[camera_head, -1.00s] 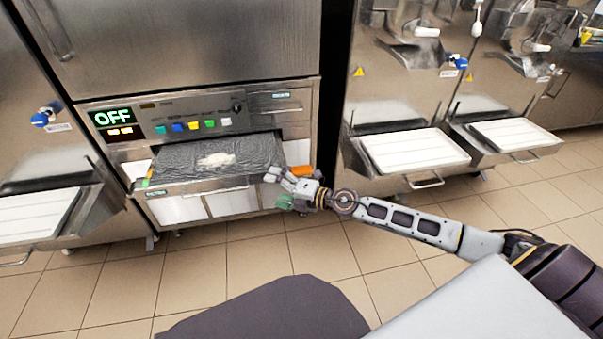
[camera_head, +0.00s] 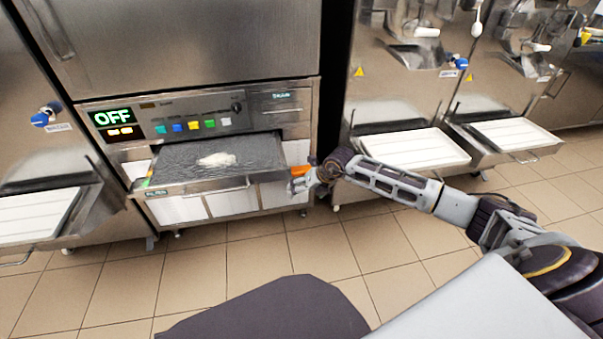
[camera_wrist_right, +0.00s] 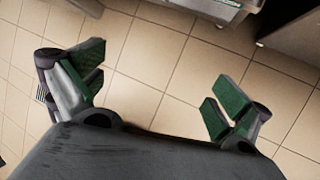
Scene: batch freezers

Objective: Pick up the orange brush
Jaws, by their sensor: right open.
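The orange brush (camera_head: 299,170) shows as a small orange piece at the right end of the pull-out tray, on the middle machine. The rest of it is hard to make out. My right gripper (camera_head: 299,184) is at the brush's lower right in the head view, close to it in the picture; I cannot tell whether they touch. In the right wrist view my right gripper (camera_wrist_right: 156,78) has its green-padded fingers wide apart, with only floor tiles between them. The brush is not visible there. My left gripper is not in view.
Machines with white trays (camera_head: 412,149) stand to the right, another to the left. The tiled floor (camera_head: 250,255) in front is clear.

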